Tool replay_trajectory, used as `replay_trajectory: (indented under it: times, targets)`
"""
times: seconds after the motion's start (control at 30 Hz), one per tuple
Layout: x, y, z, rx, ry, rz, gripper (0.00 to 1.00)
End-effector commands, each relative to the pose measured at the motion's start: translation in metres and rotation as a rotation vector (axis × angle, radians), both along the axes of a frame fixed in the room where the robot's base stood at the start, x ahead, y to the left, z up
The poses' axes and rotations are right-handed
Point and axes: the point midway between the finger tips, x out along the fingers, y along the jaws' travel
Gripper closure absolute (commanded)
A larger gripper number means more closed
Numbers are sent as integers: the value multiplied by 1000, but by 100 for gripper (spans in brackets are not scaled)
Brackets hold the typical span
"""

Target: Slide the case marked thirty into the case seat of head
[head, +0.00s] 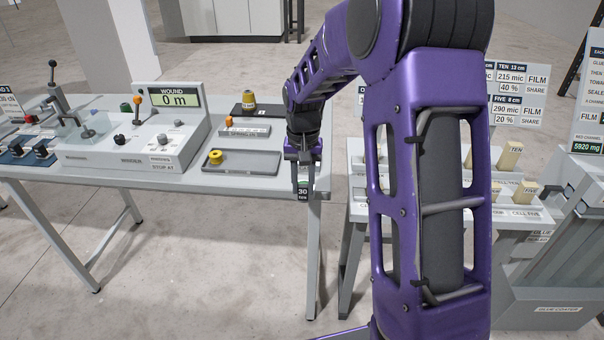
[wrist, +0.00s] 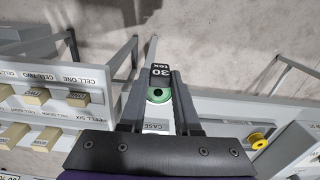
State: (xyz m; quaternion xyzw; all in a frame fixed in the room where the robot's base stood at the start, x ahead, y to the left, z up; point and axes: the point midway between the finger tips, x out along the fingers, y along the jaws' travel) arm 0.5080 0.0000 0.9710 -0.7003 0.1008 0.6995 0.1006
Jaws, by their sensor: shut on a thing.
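The case marked thirty (head: 303,190) is a small dark block with a white "30" and "tex" on its label. It hangs in my gripper (head: 303,178) at the right end of the grey table. In the wrist view the case (wrist: 160,72) sits between the two fingertips of my gripper (wrist: 159,84), which is shut on it. A green ring with a dark centre (wrist: 158,95) shows just behind the label, between the fingers. A label reading "CASE" (wrist: 155,126) shows below, partly hidden by the gripper. I cannot make out the case seat of the head.
The grey table (head: 255,187) bears a winder with a "WOUND 0 m" display (head: 175,100), a tray with a yellow spool (head: 215,157), and a yellow cone (head: 249,99). A stand with pale blocks in labelled cells (head: 510,155) is at right. A floor gap separates them.

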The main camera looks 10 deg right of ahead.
Motion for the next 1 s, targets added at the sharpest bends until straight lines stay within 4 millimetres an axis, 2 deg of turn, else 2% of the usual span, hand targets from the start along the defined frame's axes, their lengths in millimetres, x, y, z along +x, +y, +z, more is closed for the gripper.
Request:
replay_trajectory:
  times: [0.27, 0.5, 0.6, 0.83, 1.0]
  targets:
    - [-38, 0, -77, 0, 8, 93, 100]
    - [-81, 0, -167, 0, 9, 207, 100]
    - [-93, 0, -193, 0, 6, 242, 100]
    - [-111, 0, -231, 0, 2, 290, 100]
    - [-108, -1, -228, 0, -2, 287, 100]
